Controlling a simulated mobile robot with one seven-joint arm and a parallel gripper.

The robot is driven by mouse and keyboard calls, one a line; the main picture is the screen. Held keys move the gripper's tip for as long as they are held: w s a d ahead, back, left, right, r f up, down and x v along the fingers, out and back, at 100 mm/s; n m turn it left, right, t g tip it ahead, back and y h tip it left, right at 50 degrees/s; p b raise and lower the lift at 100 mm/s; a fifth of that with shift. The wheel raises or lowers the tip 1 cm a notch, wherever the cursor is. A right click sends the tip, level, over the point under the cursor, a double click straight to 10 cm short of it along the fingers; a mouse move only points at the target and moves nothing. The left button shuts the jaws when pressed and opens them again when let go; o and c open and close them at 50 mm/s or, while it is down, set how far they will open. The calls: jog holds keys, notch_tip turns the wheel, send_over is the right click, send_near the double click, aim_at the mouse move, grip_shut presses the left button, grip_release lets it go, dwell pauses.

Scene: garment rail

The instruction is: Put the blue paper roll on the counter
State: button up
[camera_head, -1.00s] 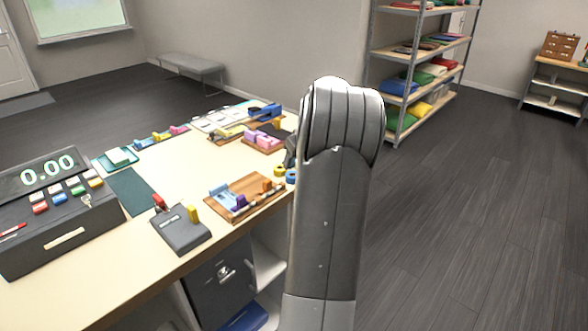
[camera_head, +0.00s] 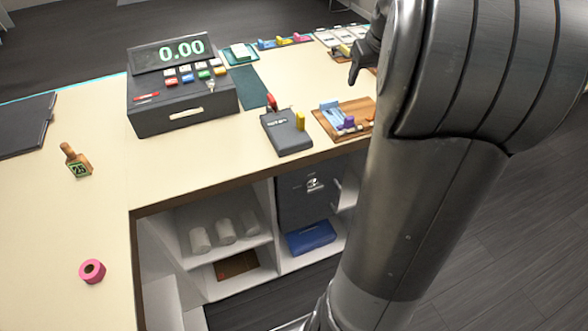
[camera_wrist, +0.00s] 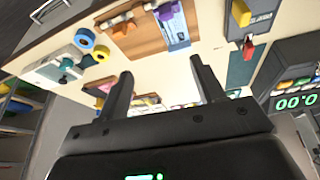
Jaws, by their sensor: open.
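The blue paper roll (camera_wrist: 77,38) shows in the wrist view at upper left, beside a yellow roll (camera_wrist: 101,53), on the pale surface close to the counter's edge. In the head view my arm covers that spot. The counter (camera_head: 110,220) is a pale L-shaped top with a bare stretch at left. My gripper (camera_wrist: 160,68) is open and empty above the counter, its fingers apart. The blue roll lies left of the fingers, outside the gap. In the head view the gripper's dark fingers (camera_head: 358,72) show partly behind my arm.
A pink roll (camera_head: 92,271) and a wooden stamp (camera_head: 76,160) stand on the left part of the counter. The cash register (camera_head: 182,98), a dark card device (camera_head: 286,132) and a wooden tray (camera_head: 343,118) crowd the far part. White rolls (camera_head: 225,232) stand in the shelf below.

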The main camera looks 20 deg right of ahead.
jog(key=s+a+r+n, duration=0.1)
jog(key=s+a, duration=0.3)
jog(key=a, duration=0.6)
jog(key=s+a+r, duration=0.1)
jog(key=s+a, duration=0.4)
jog(key=a, duration=0.4)
jog(key=s+a+f+t+y, duration=0.1)
jog(key=s+a+f, duration=0.2)
jog(key=s+a, duration=0.6)
jog(key=s, duration=0.2)
jog(key=shift+s+a+f+t, duration=0.2)
jog(key=shift+s+f+t, duration=0.1)
jog(key=shift+s+f, duration=0.05)
